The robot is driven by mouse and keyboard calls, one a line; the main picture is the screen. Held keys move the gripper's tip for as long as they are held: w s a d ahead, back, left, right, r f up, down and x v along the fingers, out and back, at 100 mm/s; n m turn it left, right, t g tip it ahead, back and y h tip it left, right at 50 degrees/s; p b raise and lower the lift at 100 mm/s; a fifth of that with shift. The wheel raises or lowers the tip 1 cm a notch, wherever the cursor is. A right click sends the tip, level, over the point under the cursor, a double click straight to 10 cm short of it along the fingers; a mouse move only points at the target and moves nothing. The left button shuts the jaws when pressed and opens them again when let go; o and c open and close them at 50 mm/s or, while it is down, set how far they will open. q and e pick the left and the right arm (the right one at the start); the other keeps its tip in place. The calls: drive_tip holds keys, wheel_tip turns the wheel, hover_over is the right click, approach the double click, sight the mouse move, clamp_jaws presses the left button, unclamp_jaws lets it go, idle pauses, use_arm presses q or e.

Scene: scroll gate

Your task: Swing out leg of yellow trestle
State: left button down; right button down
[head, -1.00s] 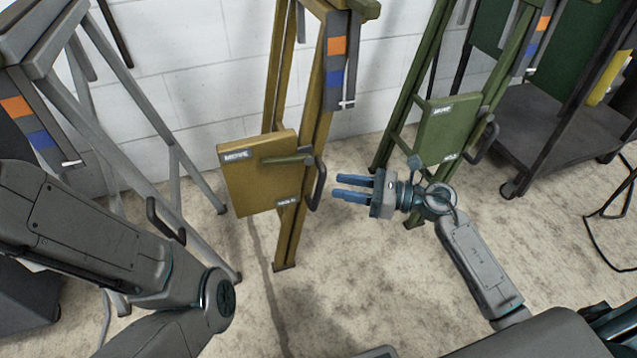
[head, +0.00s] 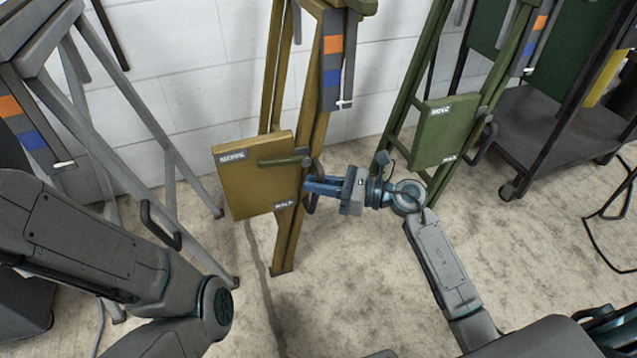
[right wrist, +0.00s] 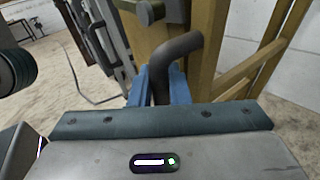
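The yellow trestle (head: 287,235) stands upright against the wall in the middle of the head view. Its square yellow panel (head: 250,185) faces me, with white labels and a short bar across it. A dark curved handle (head: 312,203) sits at the panel's right side; it also shows in the right wrist view (right wrist: 177,48). My right gripper (head: 310,187) is at this handle. In the right wrist view its blue fingers (right wrist: 160,88) lie on both sides of the handle; whether they press on it is unclear. My left gripper is outside the frames; only its arm shows.
A grey trestle (head: 165,150) stands at the left, behind my left arm, with a similar dark handle (head: 160,226). A green trestle (head: 440,135) with a handle stands to the right. A dark cart (head: 555,125) is at far right. The floor in front is clear.

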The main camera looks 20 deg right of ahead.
drive_tip(key=d+n+g+h+p, duration=0.1)
drive_tip(key=d+h, duration=0.3)
drive_tip(key=d, duration=1)
drive_tip(key=shift+w+n, duration=0.35)
drive_tip(key=shift+n, duration=0.35)
drive_tip(key=c, duration=1.6)
unclamp_jaws()
drive_tip(key=shift+d, duration=0.1)
drive_tip(key=shift+o, duration=1.1)
drive_tip(key=shift+s+d, duration=0.1)
